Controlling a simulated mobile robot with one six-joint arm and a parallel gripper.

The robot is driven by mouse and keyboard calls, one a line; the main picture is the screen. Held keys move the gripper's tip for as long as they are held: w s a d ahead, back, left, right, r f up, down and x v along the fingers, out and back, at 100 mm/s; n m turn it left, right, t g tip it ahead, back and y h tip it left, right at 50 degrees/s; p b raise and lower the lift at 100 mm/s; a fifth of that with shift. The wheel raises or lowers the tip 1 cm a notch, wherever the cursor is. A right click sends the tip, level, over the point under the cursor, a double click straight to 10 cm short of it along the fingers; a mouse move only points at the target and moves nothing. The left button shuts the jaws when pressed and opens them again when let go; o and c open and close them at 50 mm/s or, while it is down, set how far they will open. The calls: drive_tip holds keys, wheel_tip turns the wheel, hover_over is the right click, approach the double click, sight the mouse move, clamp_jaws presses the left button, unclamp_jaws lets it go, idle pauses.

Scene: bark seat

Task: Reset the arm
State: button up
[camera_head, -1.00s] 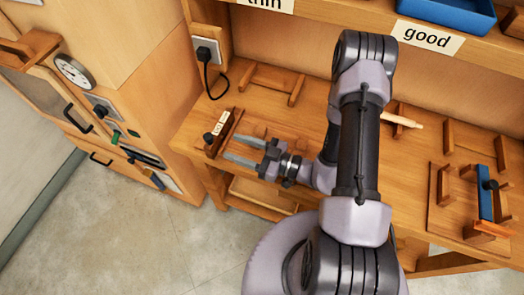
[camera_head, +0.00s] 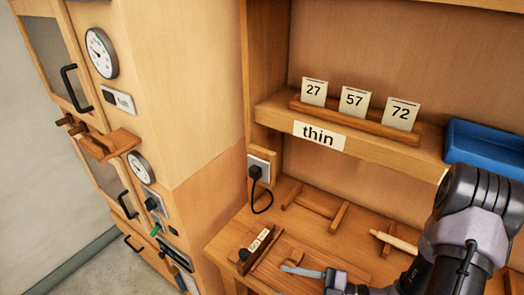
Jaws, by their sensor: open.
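My gripper (camera_head: 292,272) is at the bottom edge of the view, over the wooden workbench (camera_head: 215,248), pointing left. A pale finger shows, and the lower part of the gripper is cut off by the frame. It is open, and I see nothing held in it. My grey and black arm reaches in from the lower right corner.
A wooden holder with a small label (camera_head: 259,240) lies left of the gripper. A wooden rack with a pale peg (camera_head: 396,242) stands near my arm. A cabinet (camera_head: 190,100) stands left.

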drive_tip(key=s+a+r+n+g+h, duration=0.2)
drive_tip(key=s+r+n+g+h, duration=0.15)
drive_tip(key=n, duration=0.95)
drive_tip(key=s+a+r+n+g+h, duration=0.25)
drive_tip(key=s+r+n+g, duration=0.2)
drive_tip(key=n, duration=0.75)
drive_tip(key=d+r+n+t+h+b, duration=0.1)
drive_tip(key=r+n+t+h, duration=0.3)
drive_tip(key=n, duration=0.7)
drive_tip(key=d+r+n+t+h, duration=0.3)
drive_tip(key=r+n, duration=0.3)
drive_tip(key=n, duration=0.5)
drive_tip(key=shift+d+r+t+h+b, duration=0.3)
drive_tip(key=shift+d+t+h+b, duration=0.1)
drive_tip(key=shift+d, duration=0.2)
drive_tip(key=shift+s, duration=0.1)
